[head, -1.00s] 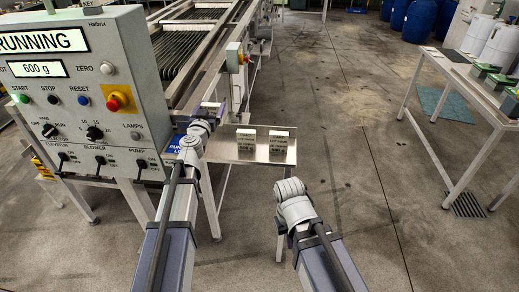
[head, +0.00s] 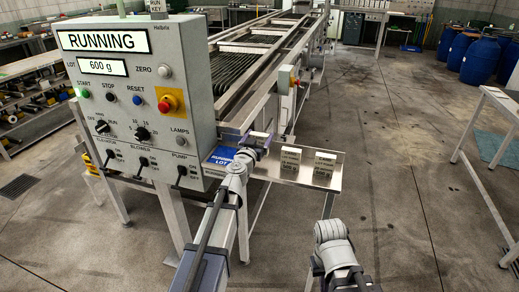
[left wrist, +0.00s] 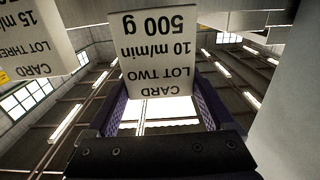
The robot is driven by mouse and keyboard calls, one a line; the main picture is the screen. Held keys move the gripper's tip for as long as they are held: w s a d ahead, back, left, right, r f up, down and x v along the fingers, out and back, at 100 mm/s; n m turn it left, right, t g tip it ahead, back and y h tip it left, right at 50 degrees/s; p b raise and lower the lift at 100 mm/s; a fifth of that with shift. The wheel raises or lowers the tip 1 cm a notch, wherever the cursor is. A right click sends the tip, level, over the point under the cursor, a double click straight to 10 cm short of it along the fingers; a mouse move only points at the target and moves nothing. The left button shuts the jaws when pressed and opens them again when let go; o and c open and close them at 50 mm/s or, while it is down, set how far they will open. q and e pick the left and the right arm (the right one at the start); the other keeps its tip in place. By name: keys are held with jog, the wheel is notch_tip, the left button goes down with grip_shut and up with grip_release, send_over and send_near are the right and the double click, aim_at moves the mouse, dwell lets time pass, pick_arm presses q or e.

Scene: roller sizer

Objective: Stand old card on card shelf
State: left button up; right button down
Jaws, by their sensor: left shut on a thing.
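The old card (left wrist: 155,55) is white and reads, upside down in the left wrist view, "CARD LOT TWO 10 m/min 500 g". My left gripper (head: 257,139) is shut on it, with purple fingers at its two sides. In the head view only a thin light edge of it shows. The gripper is above the left end of the card shelf (head: 268,168), a metal tray beside the control box. Two cards stand there side by side, a left card (head: 290,161) and a right card (head: 324,168). My right gripper's fingers are hidden by its wrist at lower right.
The control box (head: 135,80) stands close on the left, displaying "RUNNING". A blue running-lot plate (head: 222,155) is just left of the shelf. The roller machine (head: 262,45) lies behind. Another card, "LOT THREE" (left wrist: 35,40), shows in the left wrist view. Floor right of the shelf is clear.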

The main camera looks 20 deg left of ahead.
pick_arm(q)
jog(key=shift+f+b, duration=1.6)
jog(key=shift+f, duration=0.2)
jog(key=shift+f+b, duration=0.25)
jog(key=shift+b, duration=0.05)
jog(key=o, duration=1.1)
jog(key=shift+r, duration=0.1)
jog(key=shift+o, duration=0.2)
jog(key=shift+r, duration=0.1)
jog(key=shift+r+p, duration=0.15)
jog(key=shift+p, duration=0.2)
jog(key=s, duration=1.2)
jog(key=shift+a, duration=0.2)
